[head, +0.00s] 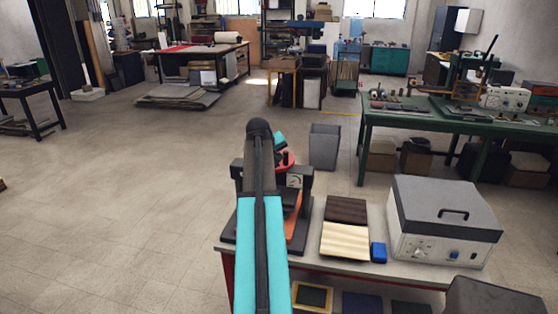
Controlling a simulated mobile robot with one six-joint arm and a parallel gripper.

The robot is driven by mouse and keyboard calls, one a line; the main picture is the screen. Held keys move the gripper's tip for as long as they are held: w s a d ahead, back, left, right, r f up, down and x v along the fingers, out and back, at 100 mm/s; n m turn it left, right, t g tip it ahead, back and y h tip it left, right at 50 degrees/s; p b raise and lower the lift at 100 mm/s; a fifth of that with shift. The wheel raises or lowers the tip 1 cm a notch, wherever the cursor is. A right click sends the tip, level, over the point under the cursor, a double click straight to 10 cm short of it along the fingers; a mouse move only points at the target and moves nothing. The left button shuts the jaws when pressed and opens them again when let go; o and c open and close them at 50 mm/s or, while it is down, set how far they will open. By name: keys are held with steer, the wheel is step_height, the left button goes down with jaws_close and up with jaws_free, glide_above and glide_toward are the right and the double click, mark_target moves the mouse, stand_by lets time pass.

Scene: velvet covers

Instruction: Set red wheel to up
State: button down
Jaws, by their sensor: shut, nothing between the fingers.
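A red wheel (290,160) shows as a small curved piece at the top of a dark press-like machine on the near bench. My arm crosses in front and hides much of the wheel and the machine (306,180), so I cannot tell which way the wheel is set. A short teal part of my arm shows just above the wheel. My gripper is hidden behind my arm, and I cannot see whether it touches the wheel.
A grey bin (324,147) stands behind. A green table (460,118) is at the right. The floor at left is clear.

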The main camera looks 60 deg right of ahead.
steer(key=s+b+v, duration=0.1)
steer(key=b+v, duration=0.2)
steer(key=v, duration=0.7)
steer(key=shift+s, duration=0.25)
stand_by(0.5)
